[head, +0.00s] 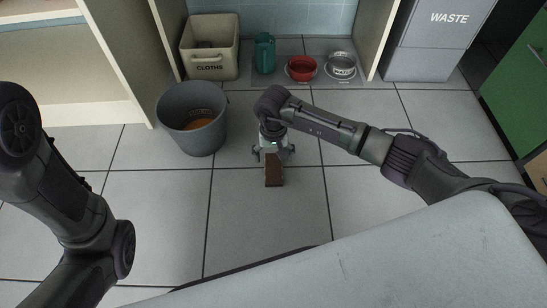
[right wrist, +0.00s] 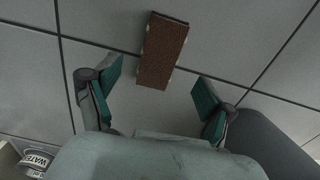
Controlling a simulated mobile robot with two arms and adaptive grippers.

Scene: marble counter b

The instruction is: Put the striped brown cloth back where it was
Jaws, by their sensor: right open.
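A narrow brown folded piece (head: 274,176), which looks like the brown cloth, lies on the grey tiled floor. In the right wrist view the brown piece (right wrist: 163,50) is a speckled rectangle with small pale marks along its edges; clear stripes do not show. My right gripper (head: 273,155) is above its far end in the head view, fingers apart. In the right wrist view my right gripper (right wrist: 157,85) is open and empty, with the brown piece ahead of its fingertips, not between the pads. My left arm is at the left; its gripper is out of frame.
A cream bin marked CLOTHS (head: 209,66) stands behind a grey bucket (head: 191,134) with something orange-brown inside. A teal container (head: 264,54), a red bowl (head: 301,68) and a WATER bowl (head: 341,66) stand between cabinet walls. A WASTE bin (head: 432,45) is back right.

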